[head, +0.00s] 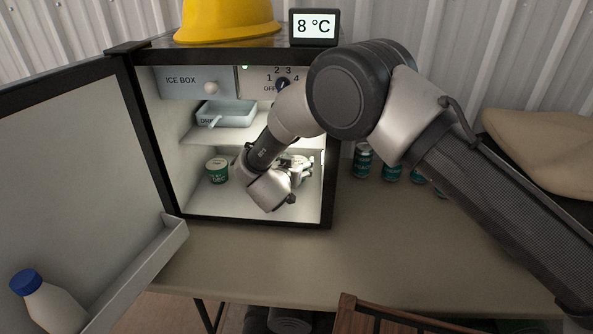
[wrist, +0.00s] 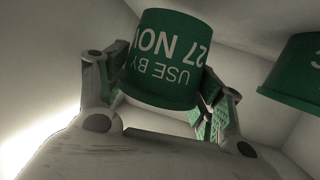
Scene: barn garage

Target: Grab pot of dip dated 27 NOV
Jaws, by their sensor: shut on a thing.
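A green pot (wrist: 165,58) sits between the fingers in the wrist view, with "USE BY 27 NOV" printed upside down in that picture. My gripper (wrist: 168,80) is shut on this pot, one finger on each side. In the head view my gripper (head: 297,165) is inside the open fridge, in the lower compartment, and my wrist hides most of the held pot. A second green pot with a pale lid (head: 217,170) stands to the left on the fridge floor, its label reading "DEC". It also shows at the right edge of the wrist view (wrist: 296,75).
The fridge door (head: 80,150) stands open at left, with a white bottle (head: 48,305) in its shelf. A grey drawer (head: 226,114) sits on the shelf above. Several cans (head: 363,160) stand right of the fridge. A yellow helmet (head: 228,20) and temperature display (head: 314,27) are on top.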

